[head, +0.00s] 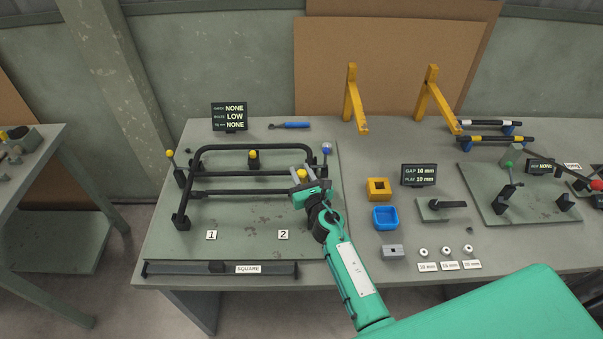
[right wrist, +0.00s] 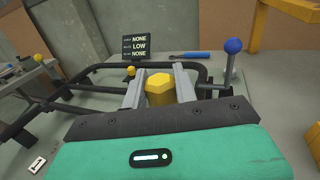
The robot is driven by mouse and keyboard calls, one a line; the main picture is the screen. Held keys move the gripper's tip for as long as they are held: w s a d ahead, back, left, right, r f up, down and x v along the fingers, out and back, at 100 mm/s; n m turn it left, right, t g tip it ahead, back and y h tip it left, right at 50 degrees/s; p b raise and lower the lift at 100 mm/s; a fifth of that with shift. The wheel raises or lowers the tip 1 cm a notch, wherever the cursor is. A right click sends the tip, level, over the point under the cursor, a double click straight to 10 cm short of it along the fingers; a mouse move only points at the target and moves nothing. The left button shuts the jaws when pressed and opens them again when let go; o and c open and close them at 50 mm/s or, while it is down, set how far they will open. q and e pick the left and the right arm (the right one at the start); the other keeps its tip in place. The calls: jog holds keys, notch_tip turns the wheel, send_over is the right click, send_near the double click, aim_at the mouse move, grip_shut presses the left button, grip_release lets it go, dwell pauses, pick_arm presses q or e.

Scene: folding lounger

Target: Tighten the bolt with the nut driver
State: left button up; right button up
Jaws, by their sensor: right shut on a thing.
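My right gripper (head: 304,184) is over the right part of the black tube frame (head: 215,147), shut on a yellow six-sided piece (right wrist: 159,90). In the right wrist view the piece stands between the two grey fingers (right wrist: 158,92). Its lower part is hidden, so I cannot tell whether it is the nut driver's handle or a bolt head. The bolt's joint is not clear in either view. A blue-handled tool (head: 290,125) lies behind the frame; it also shows in the right wrist view (right wrist: 191,55). My left gripper is not in view.
A blue-knobbed lever (head: 327,151) stands close right of the gripper. Yellow-knobbed levers (head: 170,154) stand around the frame. A display (head: 229,117) reads NONE, LOW, NONE. Yellow (head: 379,188) and blue (head: 385,217) square blocks lie to the right.

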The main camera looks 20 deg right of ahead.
jog(key=o, duration=1.1)
jog(key=shift+s, duration=0.1)
jog(key=s+b, duration=0.1)
jog(key=s, duration=1.2)
jog(key=shift+s+d, duration=0.35)
jog(key=shift+d, duration=0.05)
jog(key=shift+c, duration=1.4)
